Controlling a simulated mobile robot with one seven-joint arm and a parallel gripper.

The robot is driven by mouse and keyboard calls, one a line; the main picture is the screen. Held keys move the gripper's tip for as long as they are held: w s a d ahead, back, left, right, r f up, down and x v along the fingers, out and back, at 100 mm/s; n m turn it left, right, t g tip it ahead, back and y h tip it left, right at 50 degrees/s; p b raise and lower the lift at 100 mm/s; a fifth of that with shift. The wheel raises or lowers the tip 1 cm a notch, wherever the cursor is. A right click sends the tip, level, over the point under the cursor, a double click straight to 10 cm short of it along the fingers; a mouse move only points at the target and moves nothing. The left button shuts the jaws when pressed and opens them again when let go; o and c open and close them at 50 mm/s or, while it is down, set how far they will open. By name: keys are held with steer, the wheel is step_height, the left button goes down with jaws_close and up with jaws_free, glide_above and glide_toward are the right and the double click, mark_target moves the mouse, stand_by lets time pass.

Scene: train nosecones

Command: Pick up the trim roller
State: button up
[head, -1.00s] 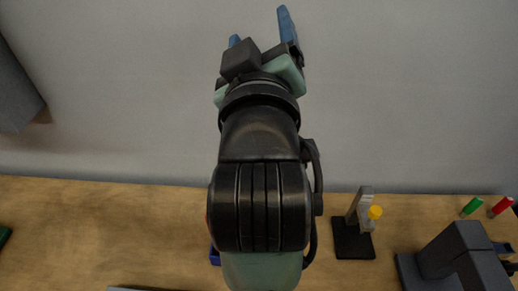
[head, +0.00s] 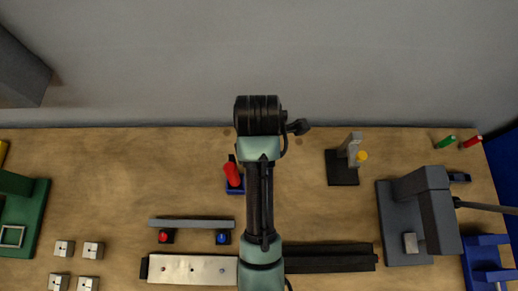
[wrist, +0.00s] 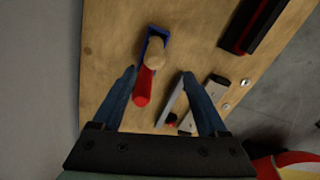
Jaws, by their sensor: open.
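The likely trim roller has a red handle (head: 232,174) and sits in a small blue holder (head: 236,190) on the wooden table, just left of my arm. In the wrist view the red handle (wrist: 143,88) points toward my gripper, with a rounded tan part (wrist: 155,53) at its far end inside the blue holder (wrist: 157,33). My gripper (wrist: 159,75) is open, its two blue fingers spread on either side of the handle in the picture. They appear to be above it, apart from it. In the head view the fingers are hidden by my arm.
A grey bar (head: 190,223) with red and blue buttons below it lies left of my arm. A black stand with a yellow knob (head: 362,156) and a dark grey machine (head: 428,212) stand to the right. A green fixture (head: 38,218) is far left. The wall runs behind.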

step_height(320, 180, down, 4)
steer(key=b, duration=0.3)
step_height(320, 180, down, 8)
steer(key=p, duration=0.2)
steer(key=shift+w+r, duration=0.2)
steer(key=shift+w, duration=0.2)
jaws_close()
